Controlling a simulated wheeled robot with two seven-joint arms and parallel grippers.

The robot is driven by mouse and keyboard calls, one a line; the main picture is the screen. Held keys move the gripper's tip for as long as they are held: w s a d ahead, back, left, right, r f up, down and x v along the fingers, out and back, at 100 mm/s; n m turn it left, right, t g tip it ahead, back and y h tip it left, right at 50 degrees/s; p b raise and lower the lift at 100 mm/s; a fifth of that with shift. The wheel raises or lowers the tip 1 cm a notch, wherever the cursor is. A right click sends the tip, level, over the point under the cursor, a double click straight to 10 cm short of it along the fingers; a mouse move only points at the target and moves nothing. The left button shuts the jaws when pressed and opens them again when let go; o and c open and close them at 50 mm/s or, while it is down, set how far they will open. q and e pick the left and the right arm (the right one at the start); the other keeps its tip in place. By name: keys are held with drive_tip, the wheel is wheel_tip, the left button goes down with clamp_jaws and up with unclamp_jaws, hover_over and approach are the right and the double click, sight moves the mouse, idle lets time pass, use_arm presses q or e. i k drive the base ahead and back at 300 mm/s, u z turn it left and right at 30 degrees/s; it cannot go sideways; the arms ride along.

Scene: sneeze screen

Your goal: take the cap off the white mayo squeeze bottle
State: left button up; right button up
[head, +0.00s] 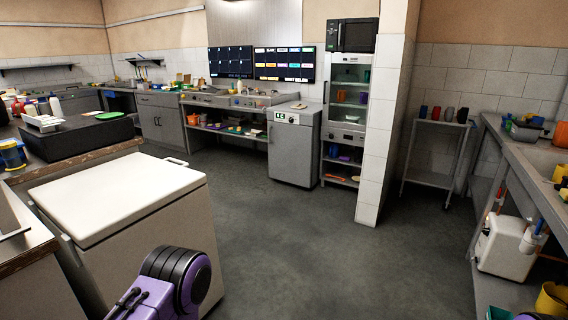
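A small white bottle (55,105) stands upright at the far left on the back counter, among other bottles. It is too small to tell whether it is the mayo squeeze bottle or how its cap sits. A purple and black link of my own arm shows at the bottom, left of centre, over the floor beside the white-topped chest. Neither of my grippers is in view.
A white-topped chest (115,195) stands in front at the left, beside a worktop with a black box (75,139). A sink counter (525,160) runs along the right. The grey floor (300,240) between them is clear.

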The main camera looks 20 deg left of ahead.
sight(54, 101)
drive_tip(key=u, duration=0.3)
drive_tip(key=i, duration=2.9)
drive_tip(key=u, duration=0.6)
drive_tip(key=i, duration=3.2)
drive_tip(key=u, duration=1.1)
drive_tip(key=i, duration=2.55)
drive_tip(key=u, duration=1.15)
